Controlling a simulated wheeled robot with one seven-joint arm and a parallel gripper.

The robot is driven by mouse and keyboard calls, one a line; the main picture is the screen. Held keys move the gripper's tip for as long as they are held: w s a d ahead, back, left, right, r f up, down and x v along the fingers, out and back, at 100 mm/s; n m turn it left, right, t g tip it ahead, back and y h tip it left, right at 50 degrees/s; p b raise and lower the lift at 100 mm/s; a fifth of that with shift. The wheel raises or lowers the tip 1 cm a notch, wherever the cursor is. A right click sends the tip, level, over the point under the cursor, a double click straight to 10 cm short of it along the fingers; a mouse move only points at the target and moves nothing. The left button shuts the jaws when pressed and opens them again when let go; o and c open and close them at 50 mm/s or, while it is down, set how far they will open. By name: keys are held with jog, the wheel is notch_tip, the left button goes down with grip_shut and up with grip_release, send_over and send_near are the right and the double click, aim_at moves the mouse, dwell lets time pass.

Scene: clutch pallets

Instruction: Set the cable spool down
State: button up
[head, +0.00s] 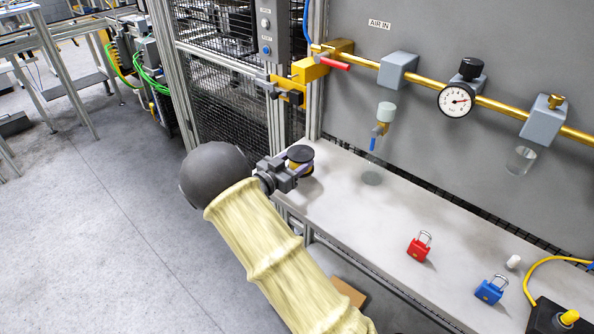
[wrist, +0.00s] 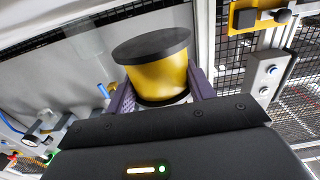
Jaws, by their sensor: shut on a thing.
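The cable spool (head: 301,154) has dark round flanges and a yellow middle. My gripper (head: 291,168) is shut on it at the left end of the grey bench (head: 345,203). In the wrist view the spool (wrist: 158,75) sits between the two purple-grey fingers of my gripper (wrist: 160,98), with one dark flange facing the camera's top. The spool looks roughly upright in the head view. I cannot tell whether its lower flange touches the bench top, as the fingers hide part of it.
A red padlock (head: 419,248), a blue padlock (head: 489,290) and a small white cylinder (head: 513,262) are on the bench to the right. A brass air pipe (head: 425,83) with a gauge (head: 457,100) runs along the back panel. The bench middle is clear.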

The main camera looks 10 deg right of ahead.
jog(key=shift+f, duration=1.8)
jog(key=shift+f, duration=0.3)
jog(key=o, duration=1.8)
jog(key=shift+r, duration=0.1)
